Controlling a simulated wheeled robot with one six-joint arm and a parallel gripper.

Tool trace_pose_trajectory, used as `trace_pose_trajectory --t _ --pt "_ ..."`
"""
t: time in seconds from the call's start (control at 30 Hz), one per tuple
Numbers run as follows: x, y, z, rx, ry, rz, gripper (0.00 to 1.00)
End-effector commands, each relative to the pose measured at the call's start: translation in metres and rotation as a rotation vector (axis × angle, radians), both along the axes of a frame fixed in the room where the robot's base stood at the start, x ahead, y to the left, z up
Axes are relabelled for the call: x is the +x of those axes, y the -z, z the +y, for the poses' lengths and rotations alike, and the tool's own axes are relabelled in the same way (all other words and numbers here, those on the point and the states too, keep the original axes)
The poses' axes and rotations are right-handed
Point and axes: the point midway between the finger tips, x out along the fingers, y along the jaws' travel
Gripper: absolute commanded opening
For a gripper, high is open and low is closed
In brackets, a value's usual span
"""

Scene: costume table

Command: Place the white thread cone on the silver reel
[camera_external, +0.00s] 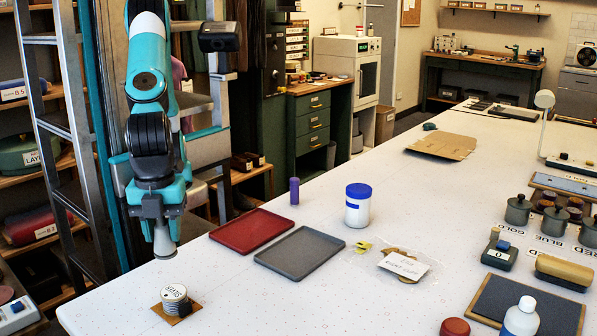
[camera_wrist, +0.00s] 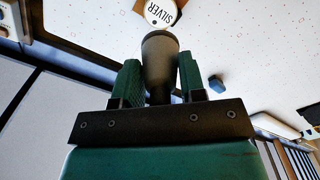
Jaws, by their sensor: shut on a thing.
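My gripper (camera_external: 160,206) is shut on a pale, grey-looking cone (camera_external: 164,240), which hangs below the fingers at the near left of the table. In the wrist view the cone (camera_wrist: 160,62) looks dark and shaded between the two green fingers. The silver reel (camera_external: 174,303) is a short round spool with a white top lettered SILVER, upright on a small brown square. The cone is above the reel and a little left of it in the outside view, with a visible gap between them. In the wrist view the reel's top (camera_wrist: 161,13) shows just beyond the cone's end, partly cut off.
A red tray (camera_external: 250,230) and a grey tray (camera_external: 300,252) lie right of the reel. A purple spool (camera_external: 294,191) and a white jar with a blue lid (camera_external: 358,211) stand behind them. The white table around the reel is clear. A ladder (camera_external: 72,120) stands at left.

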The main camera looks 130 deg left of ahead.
Motion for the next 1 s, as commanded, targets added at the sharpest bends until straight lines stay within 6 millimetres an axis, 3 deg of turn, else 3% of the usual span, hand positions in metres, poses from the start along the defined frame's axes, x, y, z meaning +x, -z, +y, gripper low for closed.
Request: trace_pose_trajectory --t 0.1,0.57,1.0 --pt "0.0 0.027 0.0 0.002 -0.001 0.004 0.15" --pt "0.0 0.082 0.0 0.001 -0.001 0.003 0.15" --pt "0.0 0.091 0.0 -0.001 -0.001 -0.001 0.15"
